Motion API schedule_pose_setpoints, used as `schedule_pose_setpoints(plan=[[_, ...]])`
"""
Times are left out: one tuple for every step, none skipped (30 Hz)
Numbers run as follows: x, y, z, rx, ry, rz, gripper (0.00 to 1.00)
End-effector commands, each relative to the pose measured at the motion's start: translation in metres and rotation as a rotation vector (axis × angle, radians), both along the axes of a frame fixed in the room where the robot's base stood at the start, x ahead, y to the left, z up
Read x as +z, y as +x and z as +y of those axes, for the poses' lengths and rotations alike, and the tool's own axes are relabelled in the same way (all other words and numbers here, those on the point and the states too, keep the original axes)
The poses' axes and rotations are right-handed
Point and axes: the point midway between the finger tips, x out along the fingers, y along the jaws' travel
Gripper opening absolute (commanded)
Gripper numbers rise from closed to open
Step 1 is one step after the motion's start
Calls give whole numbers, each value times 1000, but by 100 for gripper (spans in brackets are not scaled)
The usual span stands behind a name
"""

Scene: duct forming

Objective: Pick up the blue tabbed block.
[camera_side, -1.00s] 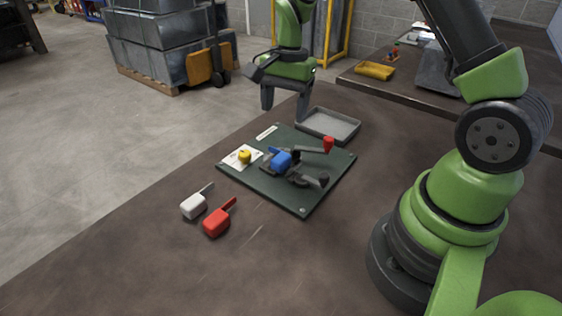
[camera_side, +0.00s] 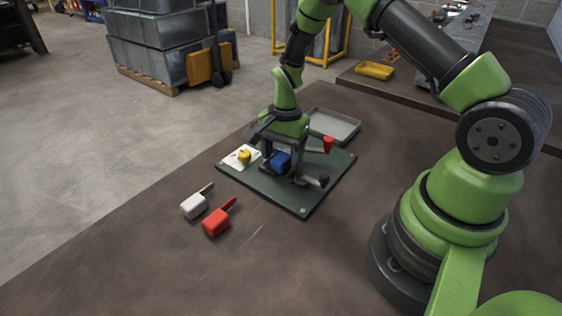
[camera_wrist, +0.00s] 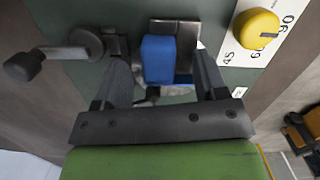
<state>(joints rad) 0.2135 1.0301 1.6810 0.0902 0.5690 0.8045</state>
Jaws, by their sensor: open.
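The blue tabbed block (camera_side: 281,161) sits in a dark metal fixture on the green board (camera_side: 300,203). In the wrist view the blue block (camera_wrist: 158,60) lies between the two finger tips, nearer the right one, with a gap on its left. My gripper (camera_side: 283,168) is open and low over the fixture, with a finger on each side of the block. My gripper also shows in the wrist view (camera_wrist: 160,82). The block's tab is hidden in the side view, and I cannot tell whether a finger touches the block.
A yellow knob (camera_side: 245,157) on a white dial plate is left of the fixture. A red-tipped handle (camera_side: 328,144) and a black-knobbed lever (camera_side: 323,180) stick out on the right. A grey tray (camera_side: 335,126) lies behind. White (camera_side: 194,206) and red (camera_side: 217,222) tabbed blocks lie in front.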

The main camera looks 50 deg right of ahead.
Motion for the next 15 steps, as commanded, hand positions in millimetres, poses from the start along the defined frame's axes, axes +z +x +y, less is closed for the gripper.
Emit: schedule_pose_setpoints(plan=[[0, 0, 0, 0, 0, -1, 66], [0, 0, 0, 0, 0, -1, 66], [0, 0, 0, 0, 0, -1, 66], [0, 0, 0, 0, 0, -1, 66], [0, 0, 0, 0, 0, -1, 61], [0, 0, 0, 0, 0, -1, 52], [0, 0, 0, 0, 0, -1, 45], [0, 0, 0, 0, 0, -1, 38], [0, 0, 0, 0, 0, -1, 29], [1, 0, 0, 0, 0, -1, 22], [1, 0, 0, 0, 0, -1, 15], [1, 1, 0, 1, 0, -2, 13], [1, 1, 0, 1, -1, -2, 13], [1, 1, 0, 1, -1, -2, 13], [1, 1, 0, 2, 0, -3, 13]])
